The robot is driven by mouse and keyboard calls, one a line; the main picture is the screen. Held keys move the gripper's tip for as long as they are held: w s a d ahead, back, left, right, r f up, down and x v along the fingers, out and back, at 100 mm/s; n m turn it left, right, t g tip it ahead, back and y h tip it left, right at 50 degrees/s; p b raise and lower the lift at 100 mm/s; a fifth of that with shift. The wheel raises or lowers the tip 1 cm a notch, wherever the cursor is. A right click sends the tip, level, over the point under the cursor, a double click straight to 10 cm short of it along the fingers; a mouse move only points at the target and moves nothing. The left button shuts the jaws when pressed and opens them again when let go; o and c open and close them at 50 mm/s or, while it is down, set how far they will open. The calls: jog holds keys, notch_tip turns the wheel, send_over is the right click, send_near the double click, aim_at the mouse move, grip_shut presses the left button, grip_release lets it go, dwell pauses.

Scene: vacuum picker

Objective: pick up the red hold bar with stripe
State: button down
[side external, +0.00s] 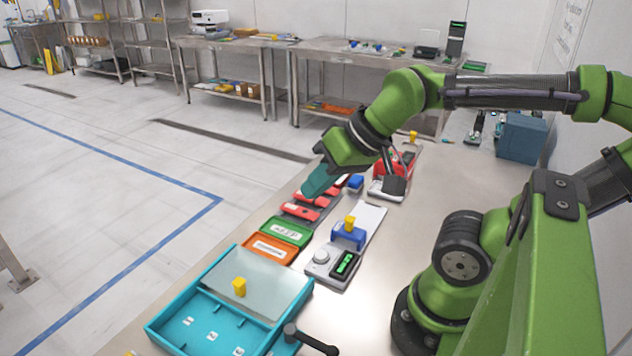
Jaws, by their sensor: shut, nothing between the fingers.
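The fingers are shut with nothing held. The bars are too small for me to tell which one has the stripe. I cannot tell whether the fingertips touch a bar.
Green (303,228) and orange (262,256) labelled trays lie nearer the camera. A teal bin (175,332) with a glassy lid and yellow knob stands in front. A blue block (349,240) with a yellow top sits on a grey unit (368,222). A red holder (406,163) stands behind.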

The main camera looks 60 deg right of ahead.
jog(key=c, duration=0.7)
grip_release()
jog(key=shift+d, duration=0.1)
jog(key=w+d+f+n+g+h, duration=0.1)
jog(key=w+d+f+g, duration=0.1)
jog(key=w+d, duration=0.55)
jog(key=w+d+f+n+g, duration=0.2)
jog(key=w+d+g, duration=0.15)
jog(key=d, duration=0.65)
jog(key=w+d+f+n+g+h, duration=0.1)
jog(key=w+d+f+g, duration=0.15)
jog(key=w+d, duration=0.5)
jog(key=shift+t, duration=0.4)
jog(key=f, duration=0.5)
jog(key=s+f, duration=0.1)
jog(key=f, duration=0.5)
jog(key=s+d+f, duration=0.1)
jog(key=f, duration=0.4)
jog(key=shift+f, duration=0.25)
